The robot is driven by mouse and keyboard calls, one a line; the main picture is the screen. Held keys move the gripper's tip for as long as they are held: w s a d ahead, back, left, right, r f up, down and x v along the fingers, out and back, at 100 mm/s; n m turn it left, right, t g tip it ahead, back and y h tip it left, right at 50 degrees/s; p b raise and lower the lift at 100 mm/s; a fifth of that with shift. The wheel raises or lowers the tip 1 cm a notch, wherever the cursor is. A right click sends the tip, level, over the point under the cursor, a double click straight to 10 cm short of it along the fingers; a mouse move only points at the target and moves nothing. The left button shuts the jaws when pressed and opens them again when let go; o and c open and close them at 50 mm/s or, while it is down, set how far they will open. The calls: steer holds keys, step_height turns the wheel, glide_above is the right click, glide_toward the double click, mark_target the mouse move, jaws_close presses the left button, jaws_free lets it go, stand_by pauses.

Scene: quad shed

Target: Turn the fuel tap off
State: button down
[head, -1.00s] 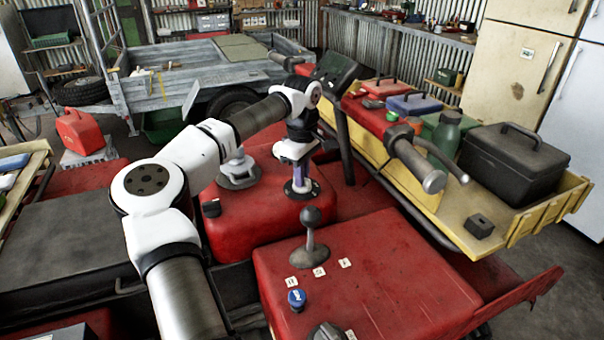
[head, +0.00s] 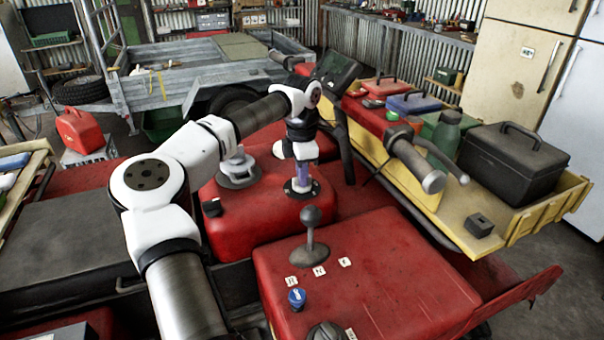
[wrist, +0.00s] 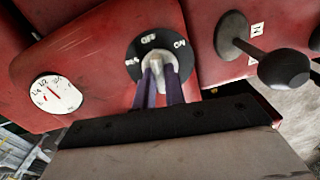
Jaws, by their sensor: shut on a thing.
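The fuel tap is a pale grey lever (wrist: 157,66) on a round black plate (wrist: 138,72) marked OFF, ON and a third, hard-to-read label, in the wrist view. The lever's narrow end points up in that view, roughly toward OFF; its exact setting is hard to tell. My gripper (wrist: 159,88) has its purple fingers shut on the lever, one on each side. In the head view my gripper (head: 302,181) points down at the plate (head: 301,190) on top of the red tank (head: 255,219), and the lever is hidden between the fingers.
A round white gauge (wrist: 53,95) lies left of the tap in the wrist view. A gear lever with a dark knob (head: 311,215) stands in front of the tap. A grey cap (head: 238,169) is left of it, and the handlebar (head: 413,165) is to the right.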

steer(key=shift+n, duration=0.6)
steer(key=c, duration=1.5)
jaws_free()
steer(key=shift+o, duration=0.2)
steer(key=shift+r, duration=0.15)
step_height(320, 180, up, 14)
steer(key=b, duration=0.1)
steer(key=shift+f+b, duration=0.2)
steer(key=shift+b, duration=0.15)
